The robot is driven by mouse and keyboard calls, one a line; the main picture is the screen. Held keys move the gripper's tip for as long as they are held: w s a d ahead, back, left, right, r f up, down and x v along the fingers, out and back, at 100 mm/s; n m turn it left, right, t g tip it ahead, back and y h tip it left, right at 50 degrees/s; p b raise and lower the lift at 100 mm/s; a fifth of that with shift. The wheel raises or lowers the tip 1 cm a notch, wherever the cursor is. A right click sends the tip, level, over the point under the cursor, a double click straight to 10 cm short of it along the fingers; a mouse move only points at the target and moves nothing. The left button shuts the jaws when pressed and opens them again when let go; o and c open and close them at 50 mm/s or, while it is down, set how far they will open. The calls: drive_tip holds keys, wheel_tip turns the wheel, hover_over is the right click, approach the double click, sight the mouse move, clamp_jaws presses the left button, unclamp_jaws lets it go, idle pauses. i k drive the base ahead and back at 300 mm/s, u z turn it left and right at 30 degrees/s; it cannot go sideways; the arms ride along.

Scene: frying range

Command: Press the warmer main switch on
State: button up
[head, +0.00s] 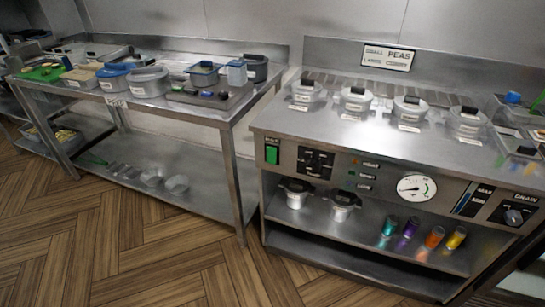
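A steel unit (350,141) with a front control panel stands at the right. A green rocker-like switch (272,154) is at the left end of its panel, under a small dark label too small to read surely. It may be the main switch; I cannot tell whether it is pressed. A black switch block (315,162) sits to its right, followed by small buttons with coloured lights (366,176). A round dial gauge (416,188) and a dark knob (514,216) are farther right. My gripper does not show in this view.
Lidded containers (356,98) stand on the unit's top. Metal pots (342,205) and coloured cups (434,238) stand on its shelf. A steel table (160,104) with tubs is at the left. The wood floor (120,248) in front is clear.

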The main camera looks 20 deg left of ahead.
sight(271, 152)
drive_tip(key=k, duration=1.35)
drive_tip(key=z, duration=0.05)
drive_tip(key=i, duration=1.35)
drive_tip(key=u, duration=0.8)
drive_tip(key=i, duration=0.6)
drive_tip(key=u, duration=0.45)
